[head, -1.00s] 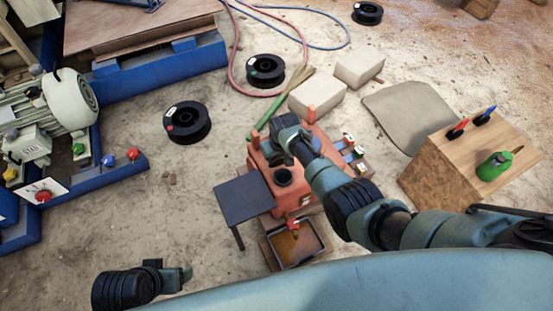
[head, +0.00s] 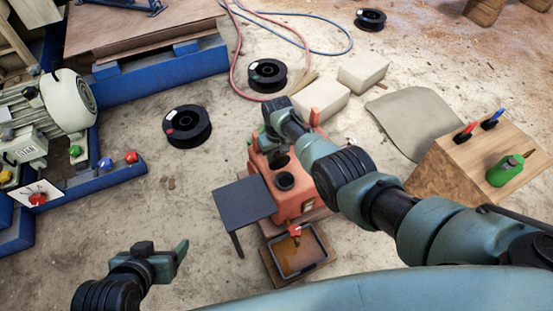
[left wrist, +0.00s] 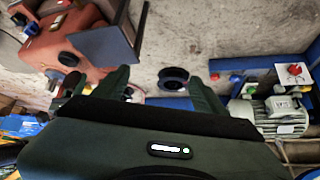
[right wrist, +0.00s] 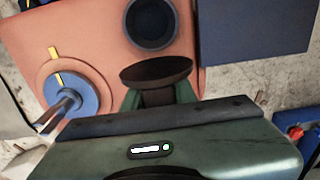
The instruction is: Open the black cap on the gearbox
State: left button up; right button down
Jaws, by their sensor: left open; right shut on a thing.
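The orange gearbox (head: 300,200) stands on the ground at the centre of the head view. My right gripper (head: 278,148) is over its top, shut on the black cap (right wrist: 155,70). In the right wrist view the cap is apart from the round black opening (right wrist: 152,22), and the two look side by side. The opening also shows in the head view (head: 285,181). My left gripper (head: 164,254) is open and empty, left of the gearbox. In the left wrist view its fingers (left wrist: 160,88) are spread with nothing between them.
A wooden block (head: 455,172) with a green bottle (head: 503,171) is at the right. Black spools (head: 187,126) lie behind. The ground at left centre is clear.

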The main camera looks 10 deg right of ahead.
aim_at(277, 153)
pick_arm(q)
jog(key=shift+w, duration=0.1)
pick_arm(e)
jog(key=shift+f, duration=0.1)
jog(key=c, duration=1.1)
grip_release()
jog(key=shift+r, duration=0.3)
notch_tip(277, 153, up, 3)
jog(key=p, duration=0.2)
jog(key=shift+p, duration=0.4)
pick_arm(q)
jog(key=s+a+g+y+p, duration=0.1)
jog(key=s+a+g+p, duration=0.1)
jog(key=s+g, duration=0.35)
pick_arm(e)
notch_tip(277, 153, up, 3)
jog(key=shift+f, duration=0.2)
jog(key=shift+s+r, duration=0.15)
jog(key=shift+r, duration=0.7)
pick_arm(q)
notch_tip(277, 153, down, 7)
jog(key=t, duration=0.1)
jog(key=shift+s+r, duration=0.2)
jog(key=shift+s, duration=0.05)
